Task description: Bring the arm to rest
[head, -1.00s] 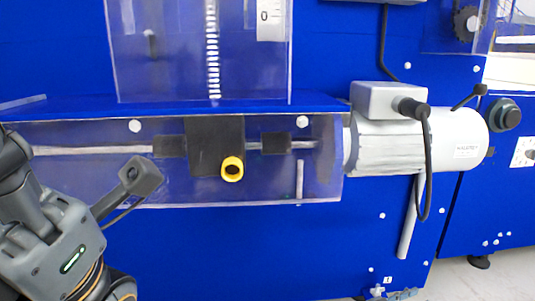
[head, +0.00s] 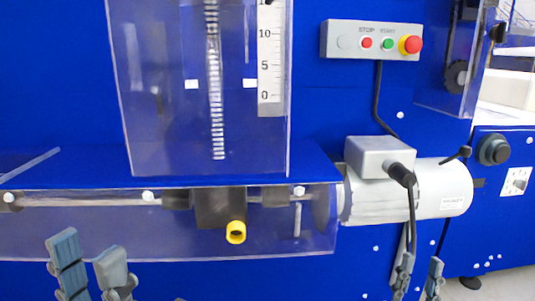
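My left gripper (head: 87,250) shows at the bottom left, with its two grey fingers pointing up and spread apart. Nothing shows between them. My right gripper (head: 421,260) shows at the bottom, right of centre, below the motor. Its two fingers are also apart with nothing seen between them. The rest of both arms is below the picture. The machine has a blue panel (head: 60,80) and a control box (head: 335,40) with a red stop button (head: 367,43), a green start button (head: 388,44) and a red emergency knob (head: 411,45).
A clear guard (head: 150,120) with a scale (head: 269,60) stands above a horizontal shaft (head: 80,199). A yellow-ringed fitting (head: 236,232) hangs below the shaft. The grey motor (head: 440,190) sticks out at the right. Grey floor (head: 510,275) shows at the lower right.

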